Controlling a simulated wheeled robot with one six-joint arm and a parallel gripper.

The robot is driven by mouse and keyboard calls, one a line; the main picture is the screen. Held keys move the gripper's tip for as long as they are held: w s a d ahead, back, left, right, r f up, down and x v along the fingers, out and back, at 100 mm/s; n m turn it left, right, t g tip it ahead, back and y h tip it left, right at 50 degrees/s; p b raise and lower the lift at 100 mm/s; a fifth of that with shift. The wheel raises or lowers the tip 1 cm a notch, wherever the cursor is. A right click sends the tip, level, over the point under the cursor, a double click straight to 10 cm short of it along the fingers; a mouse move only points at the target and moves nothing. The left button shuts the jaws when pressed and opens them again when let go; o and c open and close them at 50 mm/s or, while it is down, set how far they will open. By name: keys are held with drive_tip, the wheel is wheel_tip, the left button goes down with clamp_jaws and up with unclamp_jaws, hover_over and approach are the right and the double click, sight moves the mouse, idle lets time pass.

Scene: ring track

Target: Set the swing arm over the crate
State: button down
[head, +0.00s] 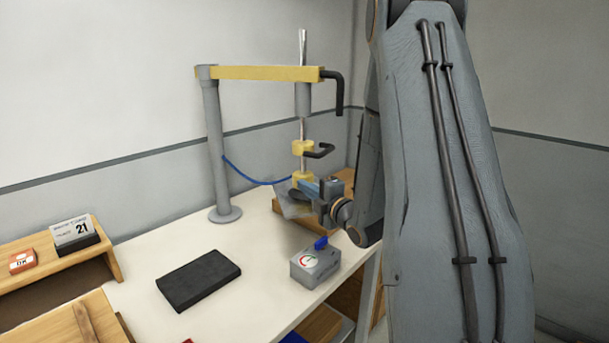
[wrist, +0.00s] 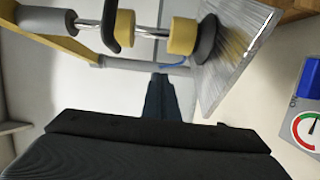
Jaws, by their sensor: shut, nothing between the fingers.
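The swing arm is a yellow beam (head: 265,73) on a grey post (head: 215,150) at the back of the white table. A black handle (head: 335,88) hangs at the beam's right end. A silver rod runs down through a yellow collar with a second black handle (head: 319,151). My gripper (head: 305,188) is beside the rod's foot, shut and empty. In the wrist view its fingers (wrist: 160,95) show below the rod.
A grey box with a dial and blue switch (head: 315,263) stands at the table's front right. A black slab (head: 199,280) lies mid-table. A wooden shelf (head: 40,272) with a calendar (head: 78,233) is at left. A blue hose (head: 240,170) hangs from the post.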

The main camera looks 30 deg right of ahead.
drive_tip(key=w, duration=0.1)
drive_tip(key=w+d+p, duration=0.1)
drive_tip(key=w, duration=0.1)
drive_tip(key=w+p, duration=0.1)
drive_tip(key=shift+w+d, duration=0.3)
drive_tip(key=shift+d, duration=0.1)
drive_tip(key=shift+w+d+f+p, duration=0.1)
drive_tip(key=shift+w+d+p, duration=0.2)
drive_tip(key=shift+w+p, duration=0.15)
